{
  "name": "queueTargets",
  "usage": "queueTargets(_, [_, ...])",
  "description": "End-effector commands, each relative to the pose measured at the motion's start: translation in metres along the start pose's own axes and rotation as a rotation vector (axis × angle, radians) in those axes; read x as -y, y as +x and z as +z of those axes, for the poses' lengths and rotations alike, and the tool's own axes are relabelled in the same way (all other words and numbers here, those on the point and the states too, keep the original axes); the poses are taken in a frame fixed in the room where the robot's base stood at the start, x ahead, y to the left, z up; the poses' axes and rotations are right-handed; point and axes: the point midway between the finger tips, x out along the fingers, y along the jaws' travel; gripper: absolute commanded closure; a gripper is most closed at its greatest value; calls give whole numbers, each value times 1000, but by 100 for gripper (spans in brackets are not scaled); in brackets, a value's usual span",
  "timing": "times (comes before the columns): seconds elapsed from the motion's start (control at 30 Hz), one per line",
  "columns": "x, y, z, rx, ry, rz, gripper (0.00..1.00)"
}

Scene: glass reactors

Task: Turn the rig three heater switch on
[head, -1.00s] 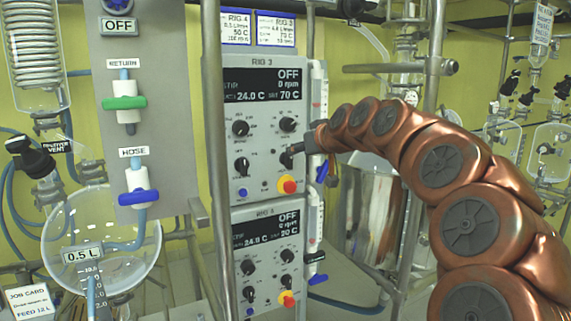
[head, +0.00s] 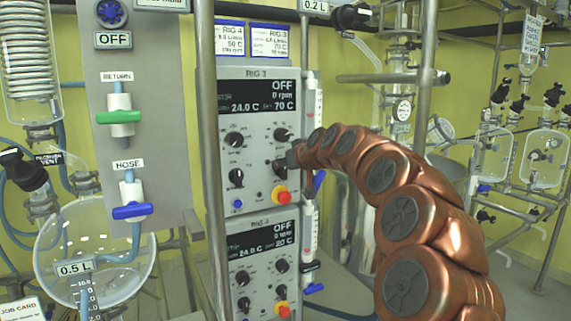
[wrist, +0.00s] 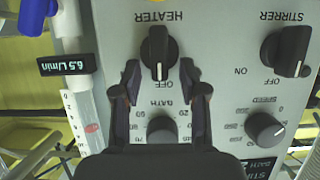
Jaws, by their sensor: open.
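The rig three control box (head: 258,150) is the upper of two stacked boxes. Its display reads OFF, 0 rpm, 24.0 C and 70 C. The heater switch (wrist: 158,48) is a black rotary knob, seen upside down in the wrist view under the HEATER label. Its white mark points to OFF. My gripper (wrist: 159,76) is open, with one finger on each side of the knob's OFF end; I cannot tell whether they touch it. In the head view my gripper (head: 291,157) is at the box's right side and partly covers the heater switch.
The stirrer switch (wrist: 286,52), speed knob (wrist: 266,131) and bath knob (wrist: 161,128) are close by. A red and yellow button (head: 280,194) sits below. Metal posts (head: 207,150) stand left of the box. A lower similar box (head: 262,265) is underneath.

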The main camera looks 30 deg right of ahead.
Motion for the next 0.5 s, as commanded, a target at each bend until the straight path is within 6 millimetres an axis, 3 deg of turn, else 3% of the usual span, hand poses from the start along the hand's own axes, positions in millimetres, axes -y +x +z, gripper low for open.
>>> queueTargets(0.17, [0,0,0,0,0,0,57])
queueTargets(0.5, [0,0,1,1,0,0,92])
